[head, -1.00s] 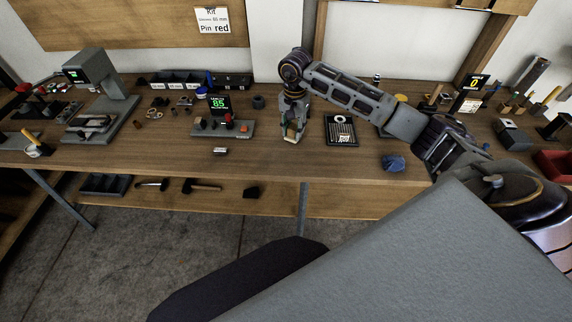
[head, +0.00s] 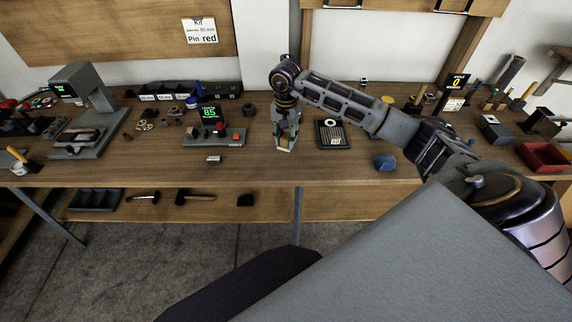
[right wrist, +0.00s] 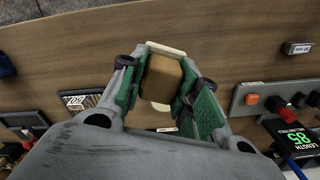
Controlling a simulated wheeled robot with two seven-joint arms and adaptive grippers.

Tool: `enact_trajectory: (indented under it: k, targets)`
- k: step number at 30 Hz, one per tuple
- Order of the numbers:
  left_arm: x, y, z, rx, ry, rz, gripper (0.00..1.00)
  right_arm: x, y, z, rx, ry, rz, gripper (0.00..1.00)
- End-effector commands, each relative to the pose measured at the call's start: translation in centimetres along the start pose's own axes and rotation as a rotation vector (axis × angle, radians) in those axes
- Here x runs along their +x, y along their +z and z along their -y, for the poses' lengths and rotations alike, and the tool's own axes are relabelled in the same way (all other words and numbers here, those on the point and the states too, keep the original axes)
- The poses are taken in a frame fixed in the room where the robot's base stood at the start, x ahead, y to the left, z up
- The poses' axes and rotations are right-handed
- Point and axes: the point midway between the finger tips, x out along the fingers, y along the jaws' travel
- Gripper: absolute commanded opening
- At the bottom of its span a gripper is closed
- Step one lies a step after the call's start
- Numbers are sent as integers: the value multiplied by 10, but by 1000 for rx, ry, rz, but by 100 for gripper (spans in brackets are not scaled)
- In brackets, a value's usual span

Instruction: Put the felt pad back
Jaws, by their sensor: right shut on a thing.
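My right gripper (head: 285,142) is over the workbench, pointing down, between the green-display gauge and a dark tray. In the right wrist view its green-padded fingers (right wrist: 168,85) are shut on a brown block with cream ends showing, which looks like the felt pad (right wrist: 163,77). In the head view only a small pale part of the held pad (head: 283,149) shows under the fingers. I cannot tell whether it touches the bench top. My left gripper is not in view.
The gauge reading 85 (head: 214,136) stands left of the gripper. The dark tray (head: 333,145) with a pale ring is close on the right. A blue lump (head: 385,162) and a small block (head: 214,159) lie near the front edge. A red bin (head: 544,157) is far right.

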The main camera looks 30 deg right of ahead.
Motion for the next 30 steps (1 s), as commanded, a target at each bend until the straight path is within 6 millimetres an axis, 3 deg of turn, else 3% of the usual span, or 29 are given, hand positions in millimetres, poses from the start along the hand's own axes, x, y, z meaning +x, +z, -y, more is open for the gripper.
enact_trajectory:
  k: [5, 18, 30]
  targets:
    - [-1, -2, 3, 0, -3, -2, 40, 9, 0, 0, 1, 2, 1, 9]
    - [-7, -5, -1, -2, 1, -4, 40, 59, 0, 0, 2, 1, 1, 9]
    - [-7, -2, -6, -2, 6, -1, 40, 63, 0, 0, 1, 0, 0, 9]
